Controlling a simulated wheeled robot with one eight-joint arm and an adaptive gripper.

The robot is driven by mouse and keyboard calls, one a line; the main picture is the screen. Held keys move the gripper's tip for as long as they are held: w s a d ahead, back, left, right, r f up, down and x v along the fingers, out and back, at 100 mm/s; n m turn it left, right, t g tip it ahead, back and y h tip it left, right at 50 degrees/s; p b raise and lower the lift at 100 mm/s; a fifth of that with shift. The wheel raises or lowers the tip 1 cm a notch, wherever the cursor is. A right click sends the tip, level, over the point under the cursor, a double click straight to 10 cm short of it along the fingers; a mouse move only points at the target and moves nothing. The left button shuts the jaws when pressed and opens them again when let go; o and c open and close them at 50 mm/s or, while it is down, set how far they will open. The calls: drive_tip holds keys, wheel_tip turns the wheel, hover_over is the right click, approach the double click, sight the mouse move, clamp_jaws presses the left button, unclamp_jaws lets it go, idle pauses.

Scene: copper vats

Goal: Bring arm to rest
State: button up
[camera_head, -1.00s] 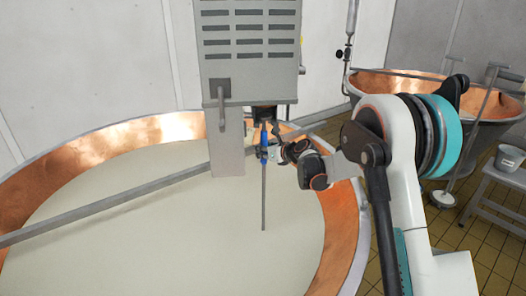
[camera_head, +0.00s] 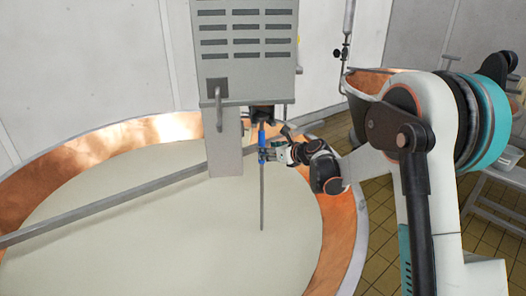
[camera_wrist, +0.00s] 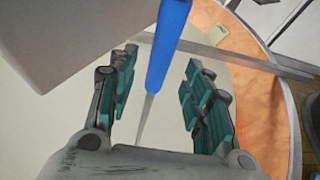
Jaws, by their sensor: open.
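My gripper (camera_head: 270,153) is at the right side of a rod with a blue handle (camera_head: 262,140) that hangs upright below the grey machine box, over the pale liquid in the copper vat. In the wrist view, my gripper (camera_wrist: 163,90) has its two green-padded fingers spread apart. The blue handle (camera_wrist: 167,50) runs down between them, with a gap visible on each side, and narrows to a thin grey rod. My arm is bent, with its elbow high at the right of the head view.
The grey machine box (camera_head: 245,50) hangs close above my gripper. A grey beam (camera_head: 110,205) crosses the large copper vat (camera_head: 335,225). A second copper vat (camera_head: 370,80) is partly hidden behind my arm. Tiled floor (camera_head: 376,200) shows at the right.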

drive_tip(key=s+d+r+n+g+h, duration=0.1)
drive_tip(key=s+d+r+n, duration=0.15)
drive_tip(key=s+n, duration=0.45)
drive_tip(key=s+d+r+n+g+h, duration=0.1)
drive_tip(key=s+r+n, duration=0.25)
drive_tip(key=s, duration=0.75)
drive_tip(key=s+d+r+n+g+h, duration=0.15)
drive_tip(key=s+r+n, duration=0.3)
drive_tip(key=s, duration=0.45)
drive_tip(key=s+d+f+n+h, duration=0.2)
drive_tip(key=s+n, duration=0.5)
drive_tip(key=s, duration=0.4)
drive_tip(key=s+d+f+n+h, duration=0.2)
drive_tip(key=s+d+f+n, duration=0.2)
drive_tip(key=s+n, duration=0.3)
drive_tip(key=s+d, duration=0.1)
drive_tip(key=s, duration=0.2)
drive_tip(key=shift+s+g, duration=0.35)
drive_tip(key=shift+s, duration=0.05)
